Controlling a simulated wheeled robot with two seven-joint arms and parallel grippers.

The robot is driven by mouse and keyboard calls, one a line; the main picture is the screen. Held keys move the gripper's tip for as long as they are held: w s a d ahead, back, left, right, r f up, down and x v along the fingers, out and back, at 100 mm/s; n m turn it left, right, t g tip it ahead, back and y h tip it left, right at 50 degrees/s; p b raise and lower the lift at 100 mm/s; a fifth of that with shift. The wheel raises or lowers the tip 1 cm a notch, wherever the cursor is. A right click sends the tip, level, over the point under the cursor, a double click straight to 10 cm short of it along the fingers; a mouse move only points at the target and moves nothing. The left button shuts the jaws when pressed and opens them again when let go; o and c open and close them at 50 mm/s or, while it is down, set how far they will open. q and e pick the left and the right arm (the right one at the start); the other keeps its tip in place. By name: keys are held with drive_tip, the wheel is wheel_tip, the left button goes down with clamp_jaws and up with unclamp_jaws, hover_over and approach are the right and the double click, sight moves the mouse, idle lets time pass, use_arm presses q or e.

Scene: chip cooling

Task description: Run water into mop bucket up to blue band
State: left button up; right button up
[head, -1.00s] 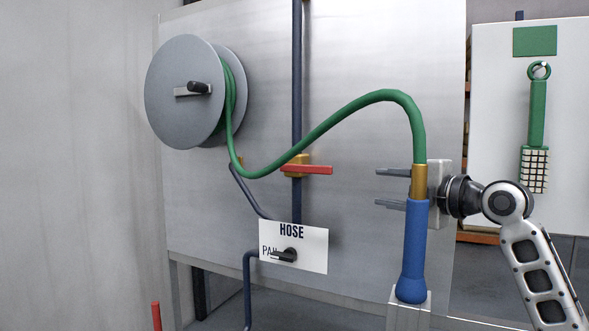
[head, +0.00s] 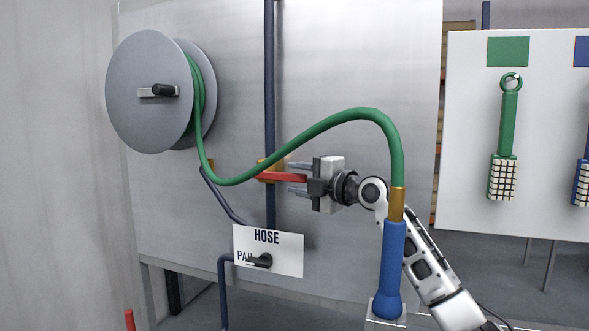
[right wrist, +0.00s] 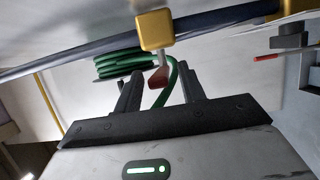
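My right gripper (head: 291,178) is open in the head view, its two fingers above and below the red valve lever (head: 283,176). The lever sits on a brass valve (head: 264,167) on a dark blue upright pipe and points right, level. In the right wrist view the lever (right wrist: 160,77) shows between the spread fingers; I cannot tell whether they touch it. The green hose (head: 335,118) runs from the grey reel (head: 145,92) to a blue nozzle (head: 392,265) standing in a holder. A HOSE/PAIL plate (head: 285,258) carries a black selector handle (head: 259,261) pointing left. No mop bucket or left gripper shows.
A white board (head: 465,140) at the right holds a green brush (head: 504,150) and a partly cut-off blue one. The hose crosses close above my right gripper, and the nozzle stands in front of my right arm. A red post tip (head: 129,319) shows at lower left.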

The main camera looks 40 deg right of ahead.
drive_tip(key=shift+w+a, duration=0.1)
drive_tip(key=shift+w, duration=0.55)
clamp_jaws()
